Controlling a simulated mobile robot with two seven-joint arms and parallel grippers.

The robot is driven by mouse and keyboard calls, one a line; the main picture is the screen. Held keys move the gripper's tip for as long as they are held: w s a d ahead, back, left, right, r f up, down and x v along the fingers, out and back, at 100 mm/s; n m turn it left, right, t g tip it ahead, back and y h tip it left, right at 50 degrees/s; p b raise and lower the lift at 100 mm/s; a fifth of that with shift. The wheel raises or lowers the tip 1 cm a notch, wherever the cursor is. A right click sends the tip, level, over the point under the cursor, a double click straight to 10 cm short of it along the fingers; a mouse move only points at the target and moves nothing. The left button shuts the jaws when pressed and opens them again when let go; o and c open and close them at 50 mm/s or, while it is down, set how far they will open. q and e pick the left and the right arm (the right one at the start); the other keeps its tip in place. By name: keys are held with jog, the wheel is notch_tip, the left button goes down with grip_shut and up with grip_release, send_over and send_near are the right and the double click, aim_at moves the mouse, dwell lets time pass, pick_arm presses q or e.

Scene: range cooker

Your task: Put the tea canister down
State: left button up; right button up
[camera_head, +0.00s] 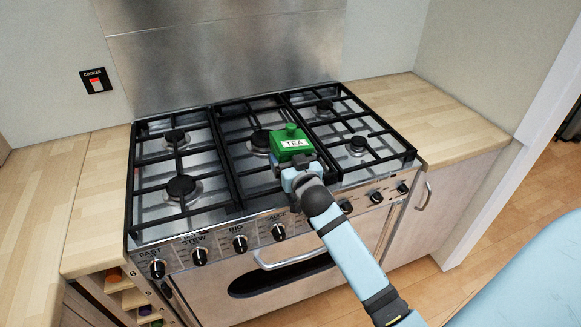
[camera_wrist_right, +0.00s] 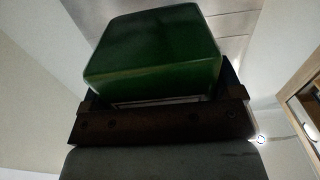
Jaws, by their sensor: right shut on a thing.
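The tea canister (camera_head: 291,142) is green with a knobbed lid and a white "TEA" label, and it looks upright. My right gripper (camera_head: 299,163) is shut on it, in front of the middle of the cooker top. In the right wrist view the green canister (camera_wrist_right: 155,55) fills the upper middle, behind the dark gripper bar (camera_wrist_right: 160,122). I cannot tell whether the canister's underside touches the grates or is above them. My left gripper is not in view.
The range cooker (camera_head: 150,215) has black grates (camera_head: 228,158) and several burners. Bare wooden worktop lies to the right (camera_head: 445,120) and to the left (camera_head: 95,200). A steel splashback (camera_head: 225,60) stands behind. Knobs and an oven handle (camera_head: 290,262) project at the front.

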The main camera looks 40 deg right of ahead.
notch_tip(320, 180, down, 2)
jog(key=shift+f, duration=0.4)
